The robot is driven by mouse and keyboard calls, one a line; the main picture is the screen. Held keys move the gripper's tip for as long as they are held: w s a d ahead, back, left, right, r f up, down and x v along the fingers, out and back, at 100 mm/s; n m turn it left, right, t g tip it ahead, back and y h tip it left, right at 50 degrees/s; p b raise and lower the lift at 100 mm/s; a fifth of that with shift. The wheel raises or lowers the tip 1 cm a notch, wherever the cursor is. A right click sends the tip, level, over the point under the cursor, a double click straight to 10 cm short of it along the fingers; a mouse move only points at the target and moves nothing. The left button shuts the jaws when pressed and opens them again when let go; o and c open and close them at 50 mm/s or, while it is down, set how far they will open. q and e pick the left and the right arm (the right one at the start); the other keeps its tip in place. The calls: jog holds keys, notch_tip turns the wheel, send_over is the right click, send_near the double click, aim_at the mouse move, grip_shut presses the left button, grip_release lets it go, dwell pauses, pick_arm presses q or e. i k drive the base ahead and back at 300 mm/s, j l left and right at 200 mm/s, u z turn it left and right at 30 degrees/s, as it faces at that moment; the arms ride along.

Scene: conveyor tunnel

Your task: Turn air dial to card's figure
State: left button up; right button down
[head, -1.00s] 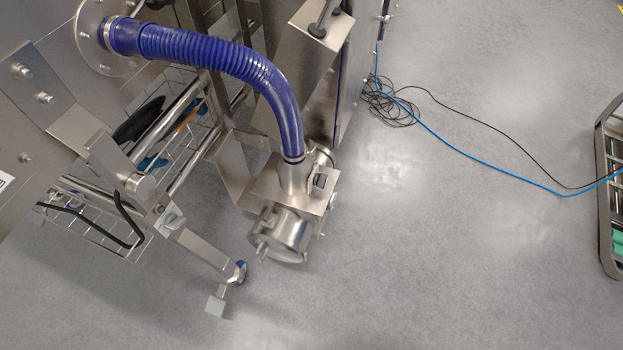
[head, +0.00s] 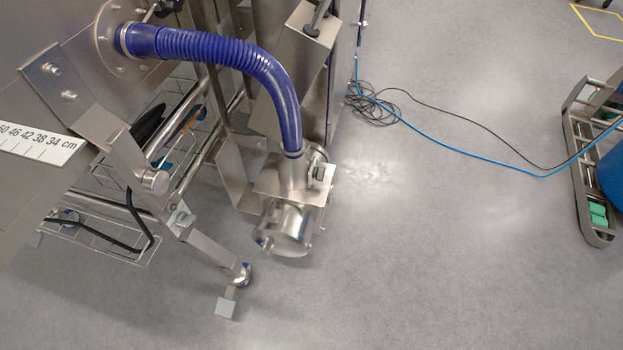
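I see no air dial and no card with a figure that I can make out in the head view. A steel machine (head: 40,105) fills the upper left. A ribbed blue hose (head: 225,50) runs from a round flange on the machine down to a steel canister unit (head: 288,225) near the floor. Neither of my grippers shows in this view.
A thin blue cable (head: 470,155) and a coiled black cable (head: 375,105) lie on the grey floor. A steel cart frame (head: 580,185) with green items stands at the right edge. The floor between is open. A machine foot (head: 243,275) stands at lower left.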

aim_at(318, 174)
jog(key=i+l+u, duration=0.35)
jog(key=l, duration=0.25)
jog(key=i+l+u, duration=0.15)
jog(key=l, duration=0.2)
jog(key=i, duration=0.05)
